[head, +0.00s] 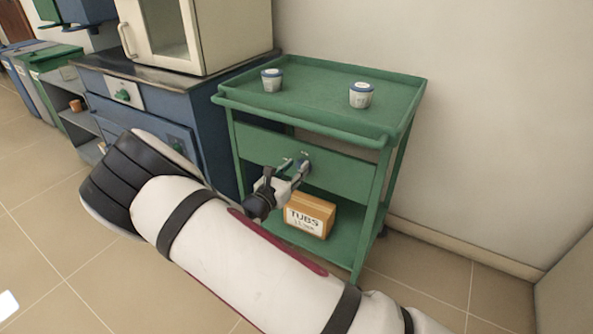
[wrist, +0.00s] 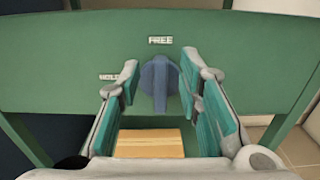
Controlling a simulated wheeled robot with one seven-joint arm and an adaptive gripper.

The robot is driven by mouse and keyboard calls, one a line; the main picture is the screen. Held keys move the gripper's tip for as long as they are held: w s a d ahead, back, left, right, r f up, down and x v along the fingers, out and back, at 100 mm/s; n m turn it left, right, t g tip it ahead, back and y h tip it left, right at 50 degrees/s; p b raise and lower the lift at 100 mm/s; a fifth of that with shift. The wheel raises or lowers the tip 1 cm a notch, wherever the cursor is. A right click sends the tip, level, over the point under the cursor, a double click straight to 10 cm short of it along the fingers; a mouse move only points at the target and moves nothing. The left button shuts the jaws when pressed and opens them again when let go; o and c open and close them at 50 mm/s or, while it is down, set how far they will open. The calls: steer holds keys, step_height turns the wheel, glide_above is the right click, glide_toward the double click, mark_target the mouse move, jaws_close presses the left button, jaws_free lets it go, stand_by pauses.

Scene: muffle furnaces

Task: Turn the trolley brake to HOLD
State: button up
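The green trolley (head: 318,92) stands against the wall in the head view. Its front panel carries the brake knob, a blue knob (wrist: 159,82) seen in the wrist view. The knob's grip stands upright, in line with the white FREE label (wrist: 160,40) above it. The HOLD label (wrist: 109,77) is to the left, partly covered by my left finger. My gripper (head: 296,168) is in front of the panel. Its fingers are open, one on each side of the knob, with gaps visible. In the head view the gripper hides most of the knob.
Two lidded tubs (head: 271,80) (head: 361,95) stand on the trolley top. A cardboard box marked TUBS (head: 309,216) sits on the lower shelf, below my gripper. A blue cabinet (head: 150,118) with a cream furnace (head: 225,30) on top stands left. Floor to the right is clear.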

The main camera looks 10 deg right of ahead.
steer(key=shift+w+d, duration=0.4)
jaws_close()
steer(key=shift+n+p, duration=0.4)
steer(key=f+n+p, duration=0.1)
steer(key=n+p, duration=0.1)
steer(key=n, duration=0.3)
steer(key=w+a+f+n+p, duration=0.1)
steer(key=n, duration=0.5)
steer(key=a+n+p, duration=0.1)
steer(key=n+p, duration=0.1)
steer(key=n, duration=0.4)
steer(key=shift+w+f+p, duration=0.35)
steer(key=shift+f, duration=0.05)
